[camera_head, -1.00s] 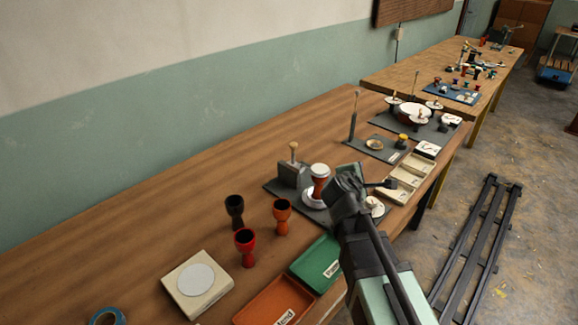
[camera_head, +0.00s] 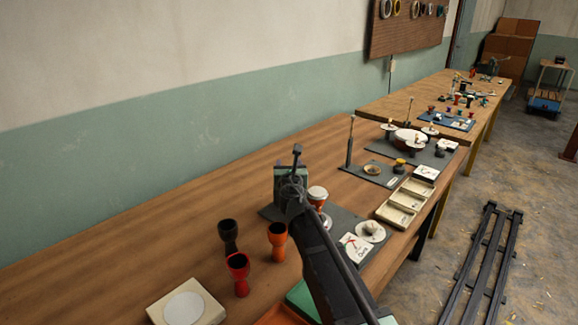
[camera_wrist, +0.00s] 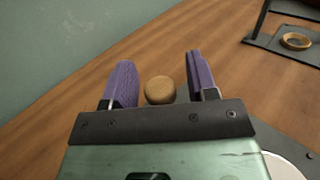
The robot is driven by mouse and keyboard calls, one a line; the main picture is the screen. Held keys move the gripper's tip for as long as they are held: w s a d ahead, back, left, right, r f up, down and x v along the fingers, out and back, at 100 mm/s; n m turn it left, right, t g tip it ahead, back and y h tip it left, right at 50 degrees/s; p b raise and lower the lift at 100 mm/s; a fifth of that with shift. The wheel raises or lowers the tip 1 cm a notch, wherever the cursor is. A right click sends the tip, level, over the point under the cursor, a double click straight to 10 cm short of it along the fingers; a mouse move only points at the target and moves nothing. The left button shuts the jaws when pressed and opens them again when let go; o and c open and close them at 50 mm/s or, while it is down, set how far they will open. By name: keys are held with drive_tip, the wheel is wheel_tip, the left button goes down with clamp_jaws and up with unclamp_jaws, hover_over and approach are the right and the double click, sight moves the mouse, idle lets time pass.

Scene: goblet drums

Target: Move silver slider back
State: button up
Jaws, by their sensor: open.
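In the wrist view a round wooden knob (camera_wrist: 160,91) shows between the two purple fingers of my gripper (camera_wrist: 160,72). The fingers are apart, with a gap on each side of the knob. Whether they reach down to its height I cannot tell. In the head view my wrist and gripper (camera_head: 291,175) are over the back left part of the dark mat (camera_head: 342,222). They cover the grey block that carried the knob in the earlier frame, so the slider's silver part is hidden.
A drum with a white top (camera_head: 317,195) stands close right of my gripper. Black (camera_head: 228,233), orange (camera_head: 277,240) and red (camera_head: 238,273) goblets stand nearer. A round white piece (camera_head: 370,231) sits at the mat's right.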

drive_tip(key=shift+w, duration=0.5)
clamp_jaws()
drive_tip(key=w+a, duration=0.1)
drive_tip(key=a, duration=0.1)
drive_tip(key=w+a, duration=0.2)
drive_tip(key=shift+r, duration=0.1)
unclamp_jaws()
